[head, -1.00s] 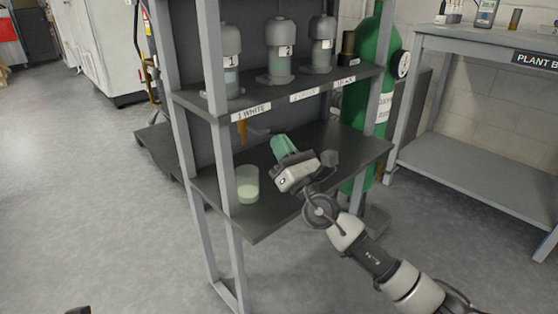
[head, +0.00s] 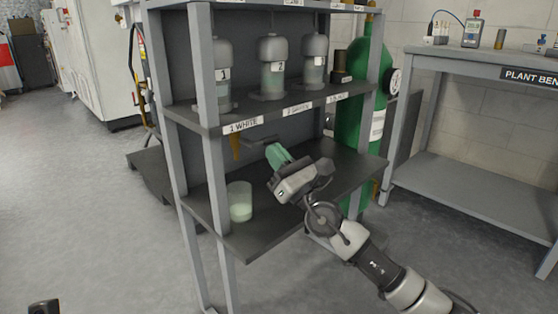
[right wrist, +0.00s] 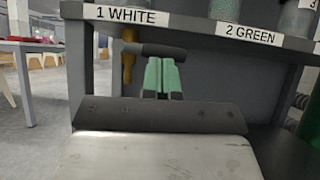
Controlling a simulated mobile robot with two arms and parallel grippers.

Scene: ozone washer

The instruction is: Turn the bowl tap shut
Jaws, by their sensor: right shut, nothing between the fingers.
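The bowl tap is a brown-yellow outlet (head: 235,147) below the shelf edge marked 1 WHITE, with a dark bar (right wrist: 157,50) beside it that looks like its handle. The outlet also shows in the right wrist view (right wrist: 128,65). My right gripper (head: 271,149) is shut and empty, its green fingers (right wrist: 163,77) just below the dark bar. I cannot tell if they touch it. A clear beaker (head: 240,202) with pale green liquid stands on the lower shelf below the outlet. A small dark part at the bottom left may be my left gripper (head: 45,306); its fingers are not clear.
Bottle-like vessels, numbered 1 (head: 222,85) and 2 (head: 273,80) among them, stand on the upper shelf (head: 215,118). Grey posts frame the rack. A green gas cylinder (head: 372,90) stands behind right. A plant bench (head: 470,62) is at the right. Open floor lies left.

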